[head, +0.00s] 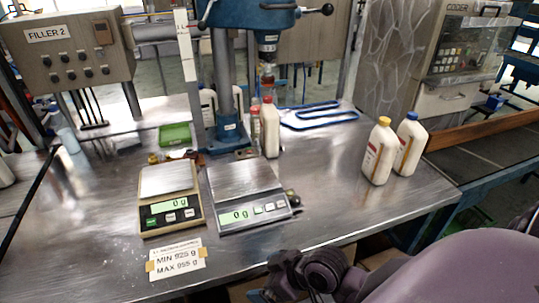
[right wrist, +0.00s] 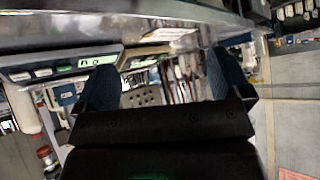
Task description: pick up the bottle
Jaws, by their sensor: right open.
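A white bottle with a yellow cap (head: 379,155) stands upright on the right part of the metal table. A similar white bottle with a blue cap (head: 410,150) stands close behind it to the right. Another white bottle with a red cap (head: 270,132) stands by the blue press, behind the scales. Which bottle is meant, I cannot tell. My right gripper (head: 288,272) is low at the table's front edge, well apart from these bottles. In the right wrist view its two fingers (right wrist: 160,78) are spread with nothing held between them. My left gripper is not in view.
Two scales (head: 168,180) (head: 240,178), both reading 0 g, stand on the table (head: 335,200). A weight label (head: 177,261) lies in front. The blue press (head: 228,100) rises behind, near a blue looped piece (head: 320,114). The table between the right scale and the yellow-capped bottle is mostly clear.

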